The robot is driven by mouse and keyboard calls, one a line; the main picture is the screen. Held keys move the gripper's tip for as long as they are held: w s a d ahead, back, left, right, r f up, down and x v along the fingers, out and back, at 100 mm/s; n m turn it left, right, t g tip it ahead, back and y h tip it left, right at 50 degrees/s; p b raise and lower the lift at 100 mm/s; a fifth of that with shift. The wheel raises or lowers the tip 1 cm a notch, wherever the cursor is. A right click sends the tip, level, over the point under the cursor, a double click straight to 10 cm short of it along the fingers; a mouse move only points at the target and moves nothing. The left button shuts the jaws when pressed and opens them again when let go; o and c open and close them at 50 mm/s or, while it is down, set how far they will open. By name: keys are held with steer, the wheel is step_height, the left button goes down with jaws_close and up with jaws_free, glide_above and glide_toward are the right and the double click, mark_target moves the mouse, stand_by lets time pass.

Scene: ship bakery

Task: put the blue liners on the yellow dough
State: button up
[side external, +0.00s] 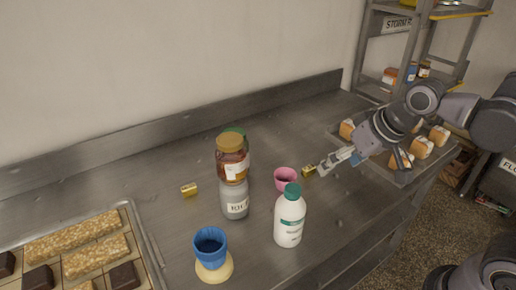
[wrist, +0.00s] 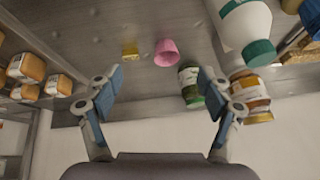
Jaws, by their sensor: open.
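A blue ribbed cup-shaped liner (side external: 210,243) stands upright on a round yellow dough disc (side external: 216,272) near the front of the counter. The dough's rim shows below the liner. Whether the liner is one or a nested stack, I cannot tell. My gripper (side external: 337,161) is well to the right of and behind them, above the counter by a pink liner. In the wrist view my gripper (wrist: 160,82) is open, with nothing between its fingers.
The pink liner (side external: 284,179), a white bottle (side external: 289,220), a grey-white labelled jar (side external: 234,199) and a brown-lidded jar (side external: 232,160) stand between my gripper and the blue liner. Small gold blocks (side external: 189,189) lie nearby. A tray of bars (side external: 148,251) is at left, bread (side external: 422,149) at right.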

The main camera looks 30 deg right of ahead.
steer(key=s+d+f+n+t, duration=0.1)
steer(key=s+d+f, duration=0.1)
steer(key=d+f, duration=0.1)
steer(key=shift+s+d+h, duration=0.4)
steer(key=shift+d, duration=0.5)
